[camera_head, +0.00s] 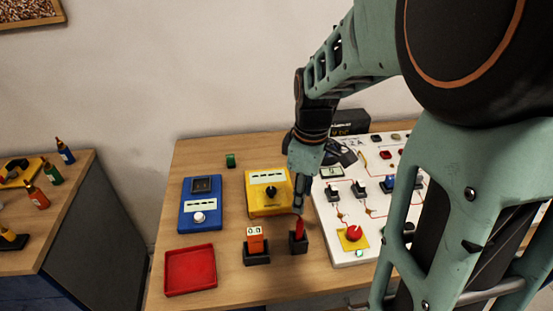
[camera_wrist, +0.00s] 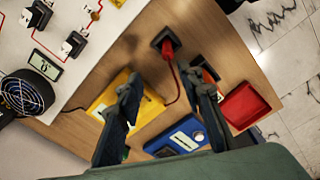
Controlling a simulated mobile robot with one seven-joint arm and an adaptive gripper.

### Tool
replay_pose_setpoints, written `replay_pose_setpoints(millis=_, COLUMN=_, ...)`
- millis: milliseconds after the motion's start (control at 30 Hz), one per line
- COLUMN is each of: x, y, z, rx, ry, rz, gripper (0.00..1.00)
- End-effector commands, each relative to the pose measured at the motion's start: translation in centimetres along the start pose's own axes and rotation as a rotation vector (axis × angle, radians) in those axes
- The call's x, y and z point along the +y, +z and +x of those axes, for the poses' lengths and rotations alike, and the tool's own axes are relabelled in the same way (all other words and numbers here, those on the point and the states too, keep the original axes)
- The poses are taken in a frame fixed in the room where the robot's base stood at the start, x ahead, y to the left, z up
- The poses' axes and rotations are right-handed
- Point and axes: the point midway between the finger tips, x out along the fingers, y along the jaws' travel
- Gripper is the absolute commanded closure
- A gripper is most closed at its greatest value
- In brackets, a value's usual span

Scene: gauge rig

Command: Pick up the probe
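The red probe (camera_head: 299,228) stands upright in a small black holder (camera_head: 298,244) at the table's front middle. In the wrist view the probe (camera_wrist: 167,50) shows ahead of the fingertips, with a red cable running from it toward the yellow meter (camera_wrist: 112,98). My gripper (camera_head: 299,200) is above and a little behind the probe in the head view. In the wrist view my gripper (camera_wrist: 160,82) has its two dark fingers spread wide with nothing between them. The probe appears apart from both fingers.
An orange device (camera_head: 254,240) in a black stand is left of the probe. A red tray (camera_head: 190,270), blue meter (camera_head: 200,216) and green block (camera_head: 230,160) are farther left. A white circuit panel (camera_head: 345,240) with switches lies close on the right.

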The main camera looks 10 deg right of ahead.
Motion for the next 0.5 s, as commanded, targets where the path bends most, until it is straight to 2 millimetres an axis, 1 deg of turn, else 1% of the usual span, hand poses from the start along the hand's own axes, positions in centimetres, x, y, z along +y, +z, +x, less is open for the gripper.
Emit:
replay_pose_setpoints(millis=33, x=-0.8, y=0.2, z=0.1, rx=-0.021, ry=-0.022, rz=-0.024, gripper=0.65)
replay_pose_setpoints(millis=133, x=-1.5, y=0.5, z=1.3, rx=-0.040, ry=-0.039, rz=-0.047, gripper=0.65)
replay_pose_setpoints(millis=300, x=-1.6, y=0.6, z=4.2, rx=-0.039, ry=-0.040, rz=-0.048, gripper=0.65)
replay_pose_setpoints(millis=400, x=-1.6, y=0.6, z=5.3, rx=-0.038, ry=-0.039, rz=-0.047, gripper=0.65)
replay_pose_setpoints(millis=500, x=-1.6, y=0.6, z=5.9, rx=-0.036, ry=-0.035, rz=-0.046, gripper=0.65)
